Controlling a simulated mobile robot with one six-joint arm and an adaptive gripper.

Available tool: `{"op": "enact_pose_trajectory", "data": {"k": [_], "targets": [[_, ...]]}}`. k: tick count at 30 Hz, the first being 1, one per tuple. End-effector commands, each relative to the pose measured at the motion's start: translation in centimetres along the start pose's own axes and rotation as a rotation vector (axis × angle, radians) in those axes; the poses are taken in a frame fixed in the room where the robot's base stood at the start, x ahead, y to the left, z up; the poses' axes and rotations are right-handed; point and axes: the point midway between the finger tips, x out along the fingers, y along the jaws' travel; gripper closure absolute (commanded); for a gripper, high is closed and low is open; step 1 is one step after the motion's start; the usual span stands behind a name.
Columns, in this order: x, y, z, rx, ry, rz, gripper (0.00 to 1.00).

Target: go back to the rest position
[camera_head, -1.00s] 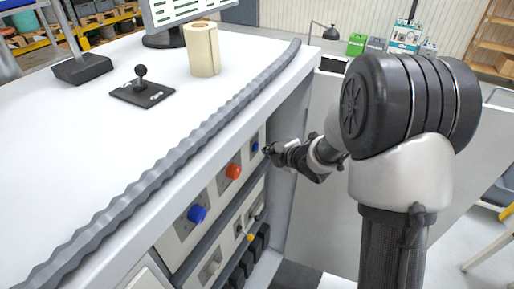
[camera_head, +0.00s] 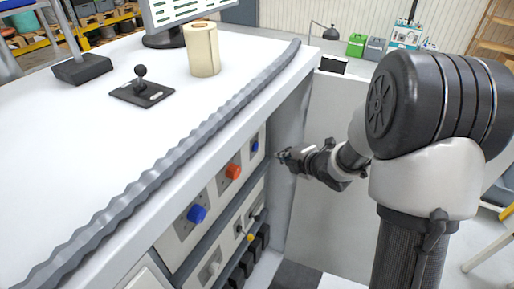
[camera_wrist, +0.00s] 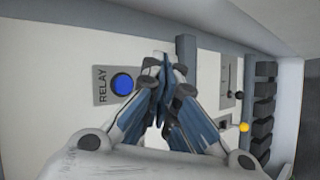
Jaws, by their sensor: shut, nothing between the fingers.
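My gripper (camera_head: 283,156) is shut and empty. In the head view it hangs in front of the right end of the panel under the counter, a little apart from it. In the wrist view the closed fingertips (camera_wrist: 164,66) cover part of the panel. A blue button (camera_wrist: 122,84) on a plate marked RELAY shows just left of the fingers. The same small blue button (camera_head: 254,146) shows near my gripper in the head view.
The panel also has an orange knob (camera_head: 233,171), a larger blue knob (camera_head: 197,214) and a yellow knob (camera_head: 250,237). The white counter (camera_head: 70,160) carries a grey corrugated strip (camera_head: 170,160), a small joystick (camera_head: 141,84) and a paper roll (camera_head: 203,50). Floor shows to the right.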

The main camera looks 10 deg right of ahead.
Motion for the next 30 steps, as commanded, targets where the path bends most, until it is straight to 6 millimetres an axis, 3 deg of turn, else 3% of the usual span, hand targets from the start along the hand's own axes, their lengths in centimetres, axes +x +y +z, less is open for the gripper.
{"op": "enact_pose_trajectory", "data": {"k": [10, 14, 19, 23, 26, 30], "targets": [[-0.1, 0.1, 0.1, 0.007, -0.006, -0.002, 1.00], [-1.7, 1.2, 0.9, 0.086, -0.071, -0.027, 1.00], [-7.6, 2.6, 2.3, 0.384, -0.260, -0.092, 1.00], [-13.4, 2.2, 1.6, 0.694, -0.401, -0.124, 1.00], [-17.9, 1.0, -0.2, 0.944, -0.486, -0.143, 1.00], [-23.8, -1.7, -4.3, 1.300, -0.571, -0.179, 1.00]]}}
